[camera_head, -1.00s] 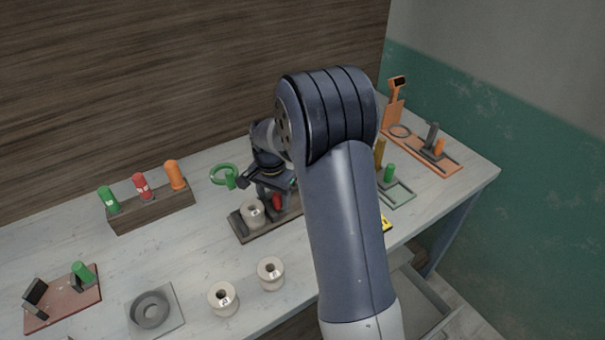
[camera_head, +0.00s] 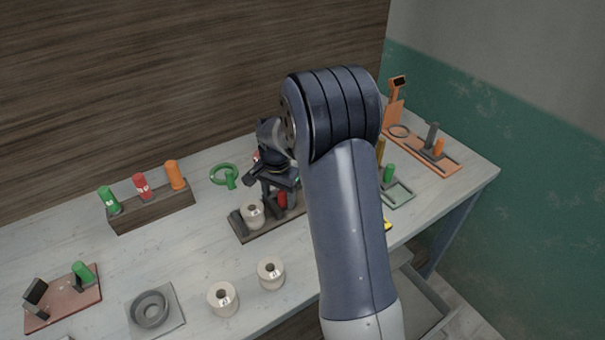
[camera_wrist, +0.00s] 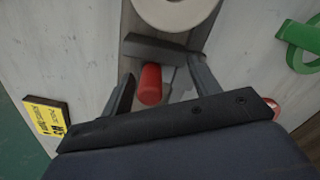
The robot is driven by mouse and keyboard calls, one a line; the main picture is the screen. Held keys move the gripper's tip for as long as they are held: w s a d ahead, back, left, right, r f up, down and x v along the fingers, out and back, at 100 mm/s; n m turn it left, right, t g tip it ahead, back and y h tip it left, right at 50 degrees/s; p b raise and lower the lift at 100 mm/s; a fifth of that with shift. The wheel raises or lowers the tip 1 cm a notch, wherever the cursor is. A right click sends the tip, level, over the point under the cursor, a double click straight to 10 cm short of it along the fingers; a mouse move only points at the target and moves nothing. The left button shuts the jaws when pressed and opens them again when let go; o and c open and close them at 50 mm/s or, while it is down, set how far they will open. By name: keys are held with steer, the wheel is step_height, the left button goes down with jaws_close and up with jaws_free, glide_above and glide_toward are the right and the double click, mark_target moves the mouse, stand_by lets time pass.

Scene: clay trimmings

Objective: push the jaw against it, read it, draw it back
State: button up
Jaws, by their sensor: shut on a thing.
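A cream spool-like piece with a central hole (camera_head: 252,213) sits on the dark gauge base (camera_head: 240,232), next to its upright end block. The spool's edge also shows at the top of the wrist view (camera_wrist: 176,12). A dark crosswise jaw (camera_wrist: 155,46) lies just below the spool there; I cannot tell whether they touch. The red handle (camera_wrist: 150,85) stands behind that jaw and shows in the head view (camera_head: 283,199). My gripper (camera_wrist: 160,84) is shut on the red handle, one finger on each side. My arm hides the right end of the gauge.
Two cream spools (camera_head: 222,298) (camera_head: 270,273) stand at the front. A grey ring dish (camera_head: 150,309) and a reddish stand (camera_head: 62,305) are left. A block with green, red and orange handles (camera_head: 150,208) stands behind. A green ring (camera_head: 223,175) lies near my gripper.

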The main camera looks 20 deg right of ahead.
steer(key=shift+s+d+f, duration=0.2)
steer(key=shift+s+d, duration=0.15)
steer(key=shift+d, duration=0.25)
stand_by(0.3)
steer(key=o, duration=1.1)
steer(key=shift+s+r, duration=0.1)
steer(key=shift+o, duration=0.2)
steer(key=shift+r, duration=0.15)
steer(key=shift+r+p, duration=0.3)
steer(key=shift+p, duration=0.05)
step_height(320, 180, up, 6)
steer(key=p, duration=0.4)
steer(key=shift+r+p, duration=0.2)
steer(key=shift+p, duration=0.1)
steer(key=shift+f, duration=0.2)
